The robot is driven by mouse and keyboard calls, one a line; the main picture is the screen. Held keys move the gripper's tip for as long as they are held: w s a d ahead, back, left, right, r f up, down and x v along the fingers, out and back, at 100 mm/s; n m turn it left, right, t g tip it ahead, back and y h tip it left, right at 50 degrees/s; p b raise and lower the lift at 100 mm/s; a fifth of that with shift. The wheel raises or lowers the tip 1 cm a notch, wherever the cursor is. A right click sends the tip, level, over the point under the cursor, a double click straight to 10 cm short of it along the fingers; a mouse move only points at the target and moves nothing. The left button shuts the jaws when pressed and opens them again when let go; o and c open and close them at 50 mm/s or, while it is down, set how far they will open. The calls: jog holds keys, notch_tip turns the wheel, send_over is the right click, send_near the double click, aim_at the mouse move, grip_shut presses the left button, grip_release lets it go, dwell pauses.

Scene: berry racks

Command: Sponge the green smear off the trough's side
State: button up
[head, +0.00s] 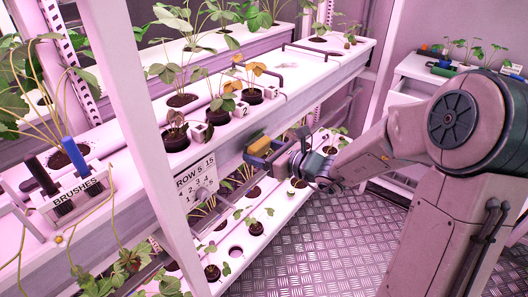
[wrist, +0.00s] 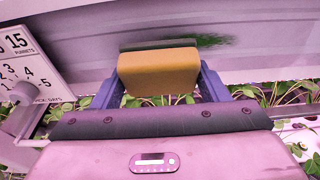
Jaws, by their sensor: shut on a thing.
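My gripper (head: 262,156) is shut on a yellow-brown sponge (head: 259,144), held at the side of the white upper trough (head: 300,97). In the wrist view the sponge (wrist: 158,70) sits between the blue fingers of my gripper (wrist: 160,82), close to the trough's side (wrist: 80,55). The green smear (wrist: 210,41) shows on that side, just above the sponge and running out to its right. The sponge hides part of what lies behind it. I cannot tell whether the sponge touches the wall.
A sign with row numbers (head: 196,184) hangs left of my gripper. Potted strawberry plants (head: 252,95) stand in the upper trough, and a lower trough (head: 262,222) holds more. A brush holder (head: 77,190) is at the left. The metal floor (head: 330,250) is clear.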

aim_at(267, 127)
jog(key=shift+w+a+r, duration=0.3)
jog(key=shift+w+a, duration=0.5)
jog(key=shift+a, duration=0.15)
dwell(0.5)
jog(key=shift+w+d, duration=0.1)
jog(key=shift+w+d, duration=1.05)
jog(key=shift+w, duration=0.15)
jog(key=shift+w+d+r+p, duration=0.1)
jog(key=shift+w+d+p, duration=0.4)
jog(key=shift+w+d, duration=0.35)
jog(key=shift+w+d+p, duration=0.5)
jog(key=shift+w, duration=0.5)
jog(key=shift+w+d, duration=0.55)
jog(key=shift+w, duration=0.25)
jog(key=shift+s+a, duration=0.1)
